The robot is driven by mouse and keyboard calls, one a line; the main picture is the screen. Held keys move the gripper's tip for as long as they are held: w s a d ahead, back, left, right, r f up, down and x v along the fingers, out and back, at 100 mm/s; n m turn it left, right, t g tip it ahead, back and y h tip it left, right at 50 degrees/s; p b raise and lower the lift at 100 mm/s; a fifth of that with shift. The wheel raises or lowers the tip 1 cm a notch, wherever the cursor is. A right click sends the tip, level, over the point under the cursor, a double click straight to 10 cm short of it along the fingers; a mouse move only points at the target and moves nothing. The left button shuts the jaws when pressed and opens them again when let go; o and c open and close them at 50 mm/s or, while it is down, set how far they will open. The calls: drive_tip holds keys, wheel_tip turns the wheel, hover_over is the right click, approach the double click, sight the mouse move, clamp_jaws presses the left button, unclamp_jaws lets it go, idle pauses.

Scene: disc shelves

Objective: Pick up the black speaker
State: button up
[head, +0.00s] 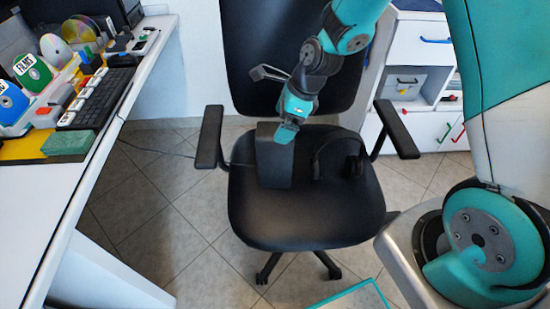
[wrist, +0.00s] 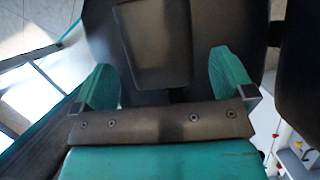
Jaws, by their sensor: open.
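The black speaker (head: 272,160) is a dark box standing on the seat of the black office chair (head: 300,215). In the wrist view the speaker (wrist: 152,45) shows as a dark block beyond the fingers, roughly between their lines. My gripper (head: 287,125) is just above and beside the speaker's upper right in the head view and covers part of it. In the wrist view my gripper (wrist: 163,66) has its two teal fingers wide apart, with nothing visibly clamped. I cannot tell whether a finger touches the speaker.
Black headphones (head: 353,165) lie on the seat right of the speaker. Chair armrests (head: 208,140) rise on both sides, and the backrest is behind. A desk (head: 60,190) with a keyboard (head: 98,98) and discs stands left. White drawers (head: 425,45) stand behind right.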

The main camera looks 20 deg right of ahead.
sight(275, 156)
drive_tip(key=b+x, duration=0.1)
drive_tip(key=x, duration=0.4)
drive_tip(key=shift+a+f, duration=0.15)
drive_tip(key=shift+f, duration=0.2)
drive_tip(key=shift+c, duration=0.2)
drive_tip(key=c, duration=1.5)
